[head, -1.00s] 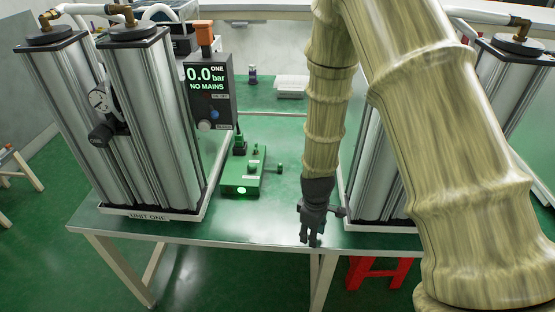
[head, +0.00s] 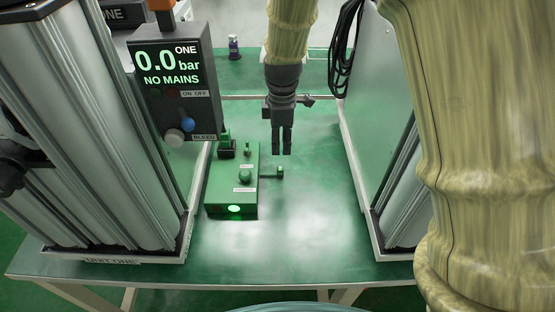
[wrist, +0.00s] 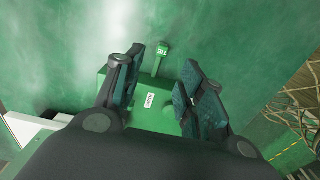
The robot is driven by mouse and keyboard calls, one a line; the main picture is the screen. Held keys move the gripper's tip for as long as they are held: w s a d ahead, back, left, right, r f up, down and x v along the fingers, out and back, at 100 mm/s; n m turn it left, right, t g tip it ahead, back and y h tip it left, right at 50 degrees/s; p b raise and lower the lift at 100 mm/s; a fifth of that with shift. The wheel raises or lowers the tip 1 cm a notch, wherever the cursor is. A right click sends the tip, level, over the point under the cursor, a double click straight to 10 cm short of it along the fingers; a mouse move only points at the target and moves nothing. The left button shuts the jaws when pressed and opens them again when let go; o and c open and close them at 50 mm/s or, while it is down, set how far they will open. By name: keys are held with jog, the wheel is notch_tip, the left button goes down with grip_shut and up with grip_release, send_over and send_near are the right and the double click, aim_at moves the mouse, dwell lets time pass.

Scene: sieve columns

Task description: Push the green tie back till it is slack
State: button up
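The green tie (head: 279,172) is a short rod with a blocky end that sticks out from the right side of a green box (head: 218,195) on the table. In the wrist view the tie (wrist: 162,50) shows a small label reading TIE, and its rod runs back to the box (wrist: 165,90). My gripper (head: 281,152) points down above the table, close behind the tie in the head view. In the wrist view my gripper (wrist: 163,68) has its two fingers apart with nothing held between them. The tie's end lies beyond the fingertips. I cannot tell whether the tie is taut.
A display panel (head: 172,80) reading 0.0 bar, NO MAINS hangs at the left, by the silver columns (head: 95,130). Another column unit (head: 372,150) stands at the right. The green table (head: 310,215) is clear between the box and the right unit. Black cable (head: 343,50) hangs behind.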

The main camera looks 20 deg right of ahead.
aim_at(280, 168)
notch_tip(280, 168, down, 7)
jog(key=shift+a+f, duration=0.1)
jog(key=shift+s+f, duration=0.25)
jog(key=shift+s, duration=0.05)
jog(key=shift+f+p, duration=0.3)
jog(key=shift+f, duration=0.05)
jog(key=shift+w+f, duration=0.15)
jog(key=shift+f, duration=0.6)
grip_shut()
